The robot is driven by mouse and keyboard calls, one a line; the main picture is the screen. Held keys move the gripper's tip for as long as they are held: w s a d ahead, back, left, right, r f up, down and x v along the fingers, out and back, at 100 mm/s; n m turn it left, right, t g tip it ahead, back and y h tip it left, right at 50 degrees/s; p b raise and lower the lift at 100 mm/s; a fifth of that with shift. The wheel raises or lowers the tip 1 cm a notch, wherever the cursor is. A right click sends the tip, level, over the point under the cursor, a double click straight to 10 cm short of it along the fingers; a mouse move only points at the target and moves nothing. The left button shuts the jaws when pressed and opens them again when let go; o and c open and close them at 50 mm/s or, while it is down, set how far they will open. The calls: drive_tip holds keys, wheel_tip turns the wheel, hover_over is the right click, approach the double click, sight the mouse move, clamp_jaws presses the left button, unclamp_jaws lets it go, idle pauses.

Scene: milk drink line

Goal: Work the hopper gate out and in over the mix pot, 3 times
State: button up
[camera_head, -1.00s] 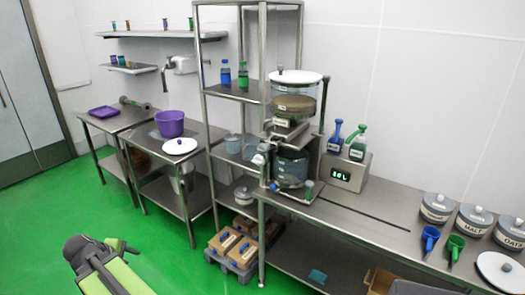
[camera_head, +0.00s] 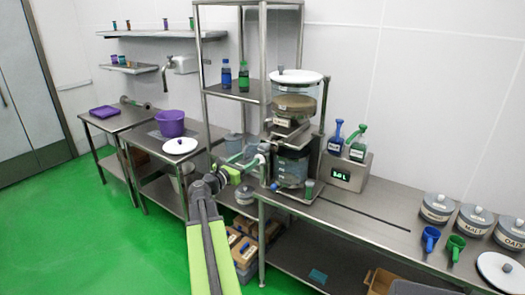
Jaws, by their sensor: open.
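The hopper (camera_head: 294,103) is a clear cylinder with brown powder and a white lid, on a steel stand at the bench's left end. A steel gate with a pale label (camera_head: 283,123) sits under it. The mix pot (camera_head: 292,168), clear and dark, stands directly below. My gripper (camera_head: 251,161) is open, just left of the pot and below the gate's level. My arm hides part of the lower shelf and crates.
A steel rack (camera_head: 204,120) stands close behind my gripper, with blue and green bottles on a shelf. A scale-like box with a green display (camera_head: 345,173) stands right of the pot. Lidded tubs (camera_head: 437,208) and scoops are farther right. The bench middle is clear.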

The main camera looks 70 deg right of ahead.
sight(262, 149)
drive_tip(key=x, duration=1.1)
drive_tip(key=shift+d, duration=0.2)
clamp_jaws()
